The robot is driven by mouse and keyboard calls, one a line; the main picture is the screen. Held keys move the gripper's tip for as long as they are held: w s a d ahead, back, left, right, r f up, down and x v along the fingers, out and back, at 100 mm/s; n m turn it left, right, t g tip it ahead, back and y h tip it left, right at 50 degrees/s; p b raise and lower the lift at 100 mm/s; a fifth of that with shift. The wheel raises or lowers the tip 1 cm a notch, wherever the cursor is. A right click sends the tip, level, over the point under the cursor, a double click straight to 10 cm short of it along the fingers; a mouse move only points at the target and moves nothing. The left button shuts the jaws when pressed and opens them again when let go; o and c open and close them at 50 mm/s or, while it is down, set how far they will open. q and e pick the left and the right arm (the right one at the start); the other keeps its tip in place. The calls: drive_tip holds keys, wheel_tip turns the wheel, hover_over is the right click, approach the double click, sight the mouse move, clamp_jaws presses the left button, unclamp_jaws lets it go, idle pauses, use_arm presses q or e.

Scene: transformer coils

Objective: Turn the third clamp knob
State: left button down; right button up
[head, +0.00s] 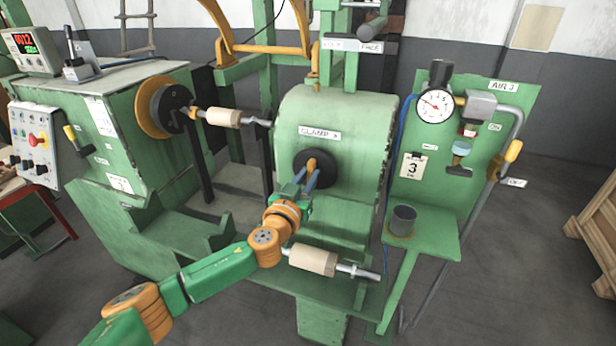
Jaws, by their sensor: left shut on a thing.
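A black round clamp knob (326,161) with an orange handle (312,166) sits on the green housing (345,109) below a plate reading CLAMP and a mark too small to read surely. My left gripper (306,176) reaches up to the knob from below and is shut on its orange handle. The gripper hides the lower left part of the knob. My right gripper is not in the head view.
A wooden roller on a shaft (312,260) sticks out just right of my left wrist. Another roller (222,117) joins the housing to an orange-rimmed disc (158,107) on the left cabinet. At right, a green panel holds a gauge (435,106); its shelf carries a dark cup (403,219).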

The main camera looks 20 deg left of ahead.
use_arm(q)
drive_tip(key=shift+m, duration=0.3)
drive_tip(key=shift+d+f+m+p, duration=0.1)
drive_tip(key=shift+f+m+p, duration=0.45)
drive_tip(key=shift+m, duration=4.65)
drive_tip(key=shift+d+f+m+p, duration=0.15)
drive_tip(key=shift+m+p, duration=0.65)
drive_tip(key=shift+m, duration=4.4)
drive_tip(key=shift+a+f+m+p, duration=0.1)
drive_tip(key=shift+f+m+p, duration=0.5)
drive_tip(key=shift+m, duration=4.6)
drive_tip(key=shift+r, duration=0.1)
drive_tip(key=c, duration=0.8)
unclamp_jaws()
